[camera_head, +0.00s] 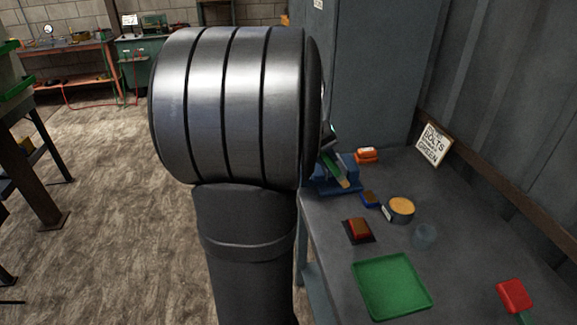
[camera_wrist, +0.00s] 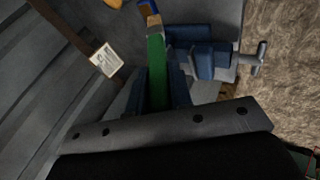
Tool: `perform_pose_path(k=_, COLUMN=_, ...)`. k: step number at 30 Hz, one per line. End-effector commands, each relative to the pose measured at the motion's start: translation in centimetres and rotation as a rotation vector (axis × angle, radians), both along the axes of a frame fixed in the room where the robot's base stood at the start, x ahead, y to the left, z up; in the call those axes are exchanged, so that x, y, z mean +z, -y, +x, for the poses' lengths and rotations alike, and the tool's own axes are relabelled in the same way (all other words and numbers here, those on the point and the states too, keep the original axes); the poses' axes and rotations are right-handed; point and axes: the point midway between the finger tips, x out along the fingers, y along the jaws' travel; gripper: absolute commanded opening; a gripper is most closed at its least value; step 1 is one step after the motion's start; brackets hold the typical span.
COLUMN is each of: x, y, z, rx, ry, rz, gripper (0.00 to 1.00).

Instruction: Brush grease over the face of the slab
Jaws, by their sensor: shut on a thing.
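My gripper (camera_wrist: 160,98) is shut on a green-handled brush (camera_wrist: 156,65), with one dark finger on each side of the handle. In the head view the brush (camera_head: 333,165) shows beside the blue vise (camera_head: 345,187), its pale end low over the table. My arm hides the gripper there. A round tin (camera_head: 401,211) with a yellow-orange top, probably the grease, stands right of the brush. I cannot tell for certain which thing is the slab; a red block (camera_head: 358,227) with a brown face lies on a dark pad nearby.
A small blue block (camera_head: 369,200), a clear cup (camera_head: 425,236), a green tray (camera_head: 392,287) and a red-headed tool (camera_head: 514,295) are on the grey bench. An orange item (camera_head: 367,155) and a sign (camera_head: 433,145) stand at the back. The bench front between tray and red tool is clear.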

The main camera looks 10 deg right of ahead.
Motion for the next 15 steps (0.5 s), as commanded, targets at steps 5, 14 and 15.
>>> perform_pose_path(k=5, x=1.6, y=2.7, z=-2.3, rx=0.032, ry=0.003, rz=-0.02, gripper=0.0)
perform_pose_path(k=14, x=0.4, y=3.3, z=-2.9, rx=0.047, ry=-0.001, rz=-0.027, gripper=0.0)
perform_pose_path(k=15, x=-0.1, y=3.3, z=-2.9, rx=0.046, ry=-0.001, rz=-0.025, gripper=0.0)
